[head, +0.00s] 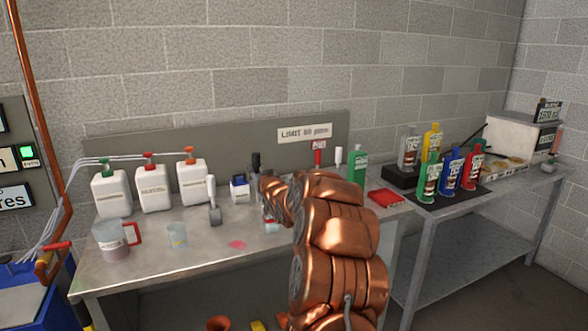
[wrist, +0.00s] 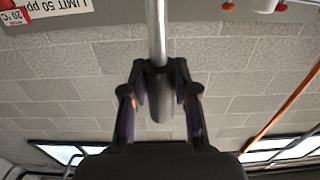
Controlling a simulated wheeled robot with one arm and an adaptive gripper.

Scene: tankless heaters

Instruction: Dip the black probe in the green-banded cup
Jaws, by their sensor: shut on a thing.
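My gripper (wrist: 157,92) is shut on the black probe. In the wrist view, the probe's metal rod (wrist: 156,30) runs away from between the fingers toward the top edge. In the head view, the black probe's dark handle (head: 255,162) shows upright just left of my copper arm, which hides most of the gripper. A small clear cup with a pale green tint (head: 177,236) stands on the left part of the metal bench, apart from the gripper. I cannot make out its band clearly. Another small vessel beside my arm is mostly hidden.
The metal bench (head: 150,265) holds white jugs (head: 112,194), a red-handled pitcher (head: 116,240), a grey tool (head: 213,205) and a pink patch (head: 237,245). Red (head: 318,153) and white (head: 338,156) handles stand near a green bottle (head: 357,167). Several bottles stand right.

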